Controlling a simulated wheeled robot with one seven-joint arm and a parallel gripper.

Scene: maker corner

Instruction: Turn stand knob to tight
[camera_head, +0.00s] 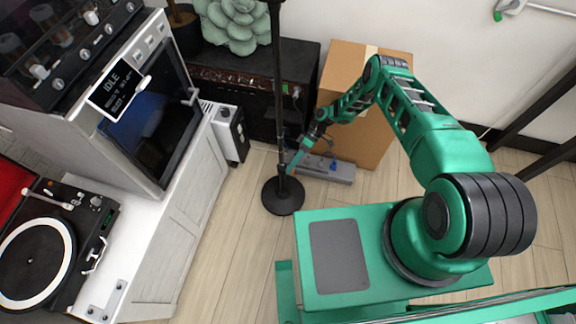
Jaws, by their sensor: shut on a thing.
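The stand is a thin black pole (277,90) rising from a round black base (283,196) on the wooden floor. My green arm reaches from the right toward the lower part of the pole. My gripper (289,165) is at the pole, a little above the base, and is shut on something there. The knob is too small and too hidden by the gripper to make out, so its setting cannot be told.
A grey power strip (323,168) lies on the floor right of the base. A cardboard box (361,135) stands behind my arm. A white cabinet (182,220) with a machine marked IDLE (118,90) stands left. Bare floor (235,250) lies in front of the base.

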